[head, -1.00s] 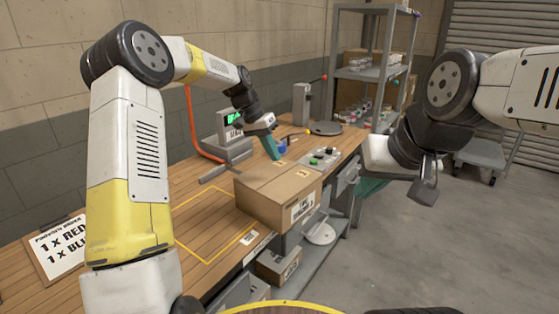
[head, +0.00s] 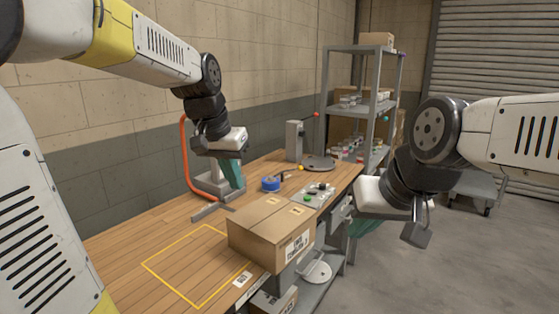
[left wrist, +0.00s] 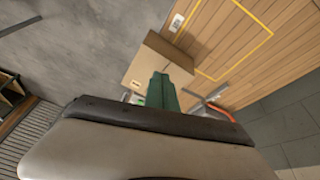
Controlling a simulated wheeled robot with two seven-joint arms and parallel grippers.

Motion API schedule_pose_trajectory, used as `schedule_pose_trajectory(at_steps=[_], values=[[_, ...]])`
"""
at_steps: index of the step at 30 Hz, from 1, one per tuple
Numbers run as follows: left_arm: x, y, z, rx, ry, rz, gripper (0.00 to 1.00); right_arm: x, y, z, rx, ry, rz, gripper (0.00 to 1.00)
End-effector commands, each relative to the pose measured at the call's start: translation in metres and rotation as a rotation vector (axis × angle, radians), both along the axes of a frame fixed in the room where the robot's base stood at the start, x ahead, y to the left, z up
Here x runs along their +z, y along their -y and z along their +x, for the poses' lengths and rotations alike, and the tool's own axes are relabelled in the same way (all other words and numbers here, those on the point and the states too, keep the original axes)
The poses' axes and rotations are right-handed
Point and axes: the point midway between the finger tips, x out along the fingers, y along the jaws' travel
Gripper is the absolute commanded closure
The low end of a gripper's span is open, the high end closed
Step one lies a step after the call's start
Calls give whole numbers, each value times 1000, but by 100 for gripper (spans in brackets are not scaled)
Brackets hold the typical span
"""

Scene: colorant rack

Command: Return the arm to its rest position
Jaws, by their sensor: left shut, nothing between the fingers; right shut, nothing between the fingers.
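My left gripper (head: 236,185) hangs from the raised left arm, above the back of the workbench and in front of the scale. Its green fingers are together and empty; they also show in the left wrist view (left wrist: 161,92), in front of the box. My right gripper (head: 362,229) is at the right, beyond the bench's front edge. Its green fingers are partly hidden by my wrist; it appears shut and holds nothing visible.
A closed cardboard box (head: 262,236) stands on the wooden workbench (head: 130,245), beside a yellow outlined square (head: 190,268). A blue tape roll (head: 271,184) and a button panel (head: 312,196) lie behind it. A grey shelf rack (head: 365,115) stands at the back.

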Motion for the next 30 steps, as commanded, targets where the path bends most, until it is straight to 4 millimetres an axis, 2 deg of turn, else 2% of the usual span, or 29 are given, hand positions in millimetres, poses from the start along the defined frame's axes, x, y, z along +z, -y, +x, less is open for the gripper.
schedule_pose_trajectory(at_steps=[1,9,15,21,30], values=[[4,-5,-18,27,23,0,100,0,0,0,0,0,0,100],[-1,-28,-102,171,119,-51,100,0,0,0,0,0,0,100],[-16,-37,-142,242,165,-107,100,0,0,0,0,0,0,100],[-24,-39,-156,265,180,-132,100,0,0,0,0,0,0,100],[-24,-39,-156,265,180,-132,100,0,0,0,0,0,0,100]])
